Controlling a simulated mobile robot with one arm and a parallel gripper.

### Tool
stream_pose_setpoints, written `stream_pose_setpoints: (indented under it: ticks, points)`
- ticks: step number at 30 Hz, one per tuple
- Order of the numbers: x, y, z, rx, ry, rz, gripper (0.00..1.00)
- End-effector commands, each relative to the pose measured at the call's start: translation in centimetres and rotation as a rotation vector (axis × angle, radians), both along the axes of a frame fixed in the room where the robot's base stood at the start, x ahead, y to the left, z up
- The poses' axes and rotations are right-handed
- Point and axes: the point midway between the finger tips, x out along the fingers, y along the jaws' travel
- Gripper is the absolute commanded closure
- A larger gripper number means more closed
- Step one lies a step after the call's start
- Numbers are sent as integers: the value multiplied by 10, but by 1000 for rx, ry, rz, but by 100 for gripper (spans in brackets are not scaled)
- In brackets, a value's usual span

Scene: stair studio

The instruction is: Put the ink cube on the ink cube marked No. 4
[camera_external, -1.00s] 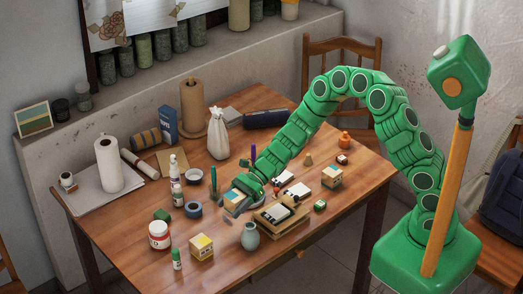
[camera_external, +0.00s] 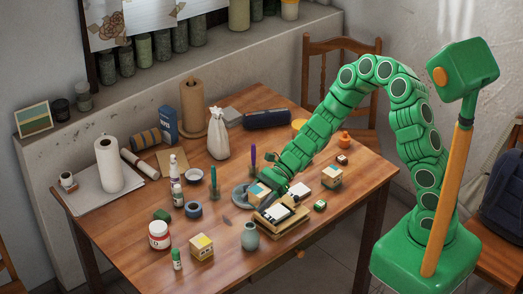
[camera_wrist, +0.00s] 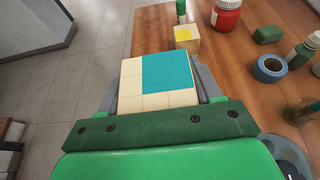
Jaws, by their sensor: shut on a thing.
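My gripper (camera_external: 266,196) is shut on a cream ink cube with a teal patch (camera_wrist: 167,71). In the wrist view the cube sits between the two grey fingers, with its teal patch facing the camera. In the external view the held cube (camera_external: 258,190) is above the table, close to a grey dish. A cream cube with a yellow top patch (camera_external: 201,246) stands at the table's front left, and it also shows in the wrist view (camera_wrist: 187,42). Another cream cube with a coloured top (camera_external: 332,177) stands to the right of my gripper. No number is legible on any cube.
A wooden tray (camera_external: 287,229) with black and white pieces lies just in front of my gripper. A grey-green vase (camera_external: 250,237) stands beside it.

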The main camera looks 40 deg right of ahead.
Motion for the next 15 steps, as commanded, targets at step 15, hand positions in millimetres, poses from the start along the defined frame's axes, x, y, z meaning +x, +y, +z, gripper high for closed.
stream_pose_setpoints:
  ticks: [15]
  points:
    - [35,-102,5,4,-8,-123,70]
